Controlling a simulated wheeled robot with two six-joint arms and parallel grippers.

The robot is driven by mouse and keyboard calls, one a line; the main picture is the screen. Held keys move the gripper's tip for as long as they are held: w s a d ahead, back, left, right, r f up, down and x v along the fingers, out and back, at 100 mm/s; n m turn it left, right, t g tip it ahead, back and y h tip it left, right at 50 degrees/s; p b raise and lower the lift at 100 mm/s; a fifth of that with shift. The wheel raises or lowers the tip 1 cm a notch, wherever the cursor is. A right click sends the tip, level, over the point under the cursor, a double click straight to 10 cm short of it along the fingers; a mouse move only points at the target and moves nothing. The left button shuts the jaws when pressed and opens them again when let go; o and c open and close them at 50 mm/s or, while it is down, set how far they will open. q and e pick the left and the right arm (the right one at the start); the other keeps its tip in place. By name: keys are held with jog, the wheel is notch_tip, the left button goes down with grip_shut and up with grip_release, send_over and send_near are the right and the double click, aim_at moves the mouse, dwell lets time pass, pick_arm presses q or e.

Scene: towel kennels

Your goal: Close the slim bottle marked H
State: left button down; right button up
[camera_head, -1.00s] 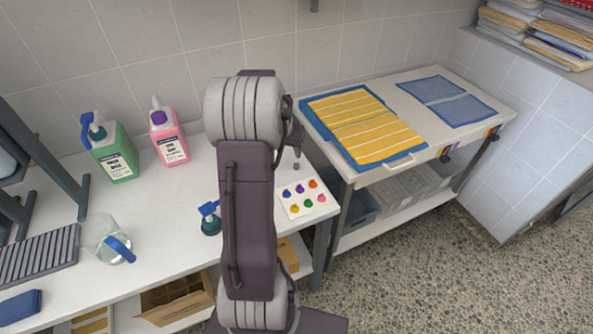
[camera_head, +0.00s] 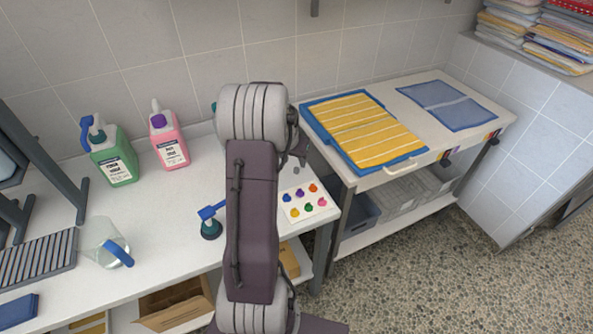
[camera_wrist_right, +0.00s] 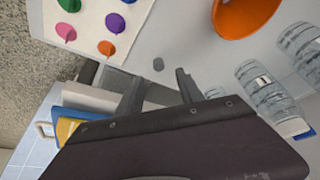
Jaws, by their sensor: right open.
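My right gripper (camera_wrist_right: 159,74) is open in the right wrist view; in the head view it shows (camera_head: 300,154) just past my forearm. Two clear bottles (camera_wrist_right: 268,88) (camera_wrist_right: 302,48) show at the right of the wrist view; I cannot read an H on either. My arm hides that part of the table in the head view. My left gripper is not in view.
A card with coloured knobs (camera_head: 309,206) lies near the table's right end. An orange funnel-like piece (camera_wrist_right: 245,15) is near the clear bottles. A green jug (camera_head: 113,163), a pink jug (camera_head: 170,148) and a clear pitcher (camera_head: 100,243) stand left. A towel cart (camera_head: 395,170) adjoins.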

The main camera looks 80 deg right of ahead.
aim_at(296, 169)
jog(key=x, duration=0.5)
jog(key=shift+a+f+b, duration=0.2)
jog(key=shift+b, duration=0.15)
grip_shut()
